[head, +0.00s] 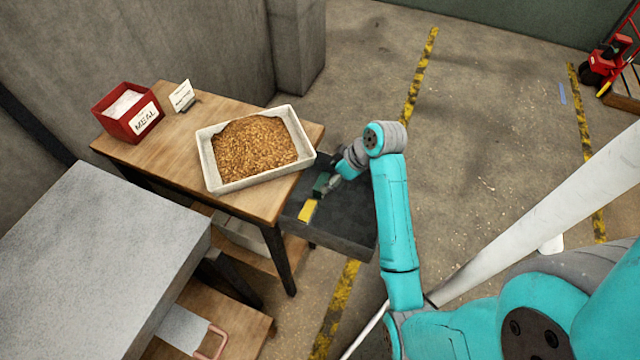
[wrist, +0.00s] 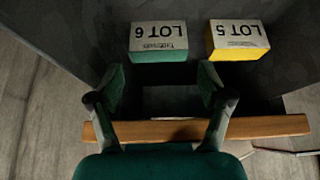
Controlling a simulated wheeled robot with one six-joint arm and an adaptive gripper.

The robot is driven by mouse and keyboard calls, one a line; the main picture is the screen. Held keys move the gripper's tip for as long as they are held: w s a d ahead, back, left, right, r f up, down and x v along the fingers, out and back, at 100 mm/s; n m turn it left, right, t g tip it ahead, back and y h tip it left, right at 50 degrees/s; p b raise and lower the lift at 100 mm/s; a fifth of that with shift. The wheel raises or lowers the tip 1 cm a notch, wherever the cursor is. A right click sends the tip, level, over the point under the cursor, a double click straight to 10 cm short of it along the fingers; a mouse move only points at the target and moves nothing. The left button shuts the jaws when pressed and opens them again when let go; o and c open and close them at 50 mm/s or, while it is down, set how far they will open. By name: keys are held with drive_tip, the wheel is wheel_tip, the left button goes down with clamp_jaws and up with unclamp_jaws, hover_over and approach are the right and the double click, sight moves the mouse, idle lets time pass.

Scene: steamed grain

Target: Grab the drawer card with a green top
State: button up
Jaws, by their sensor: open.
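The open dark drawer (head: 345,238) sticks out from under the wooden table. A green card block (head: 320,183) lies in it beside a yellow one (head: 307,211). In the wrist view the green block (wrist: 158,56) bears a pale label reading LOT 6, upside down, and the yellow block (wrist: 237,54) to its right reads LOT 5. My gripper (wrist: 163,84) is open and empty, its two fingers apart just below the green block in the wrist view. In the head view my gripper (head: 335,181) is over the drawer close to the green block, partly hiding it.
On the table (head: 165,150) stand a white tray of grain (head: 255,150), a red MEAL box (head: 128,112) and a small white sign (head: 182,96). A wooden strip (wrist: 265,126) crosses below the fingers in the wrist view. A grey-topped bench (head: 95,265) is front left.

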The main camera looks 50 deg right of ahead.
sight(323, 181)
drive_tip(key=shift+x, duration=2.95)
drive_tip(key=c, duration=0.8)
drive_tip(key=shift+s+r, duration=0.1)
drive_tip(key=shift+r, duration=0.1)
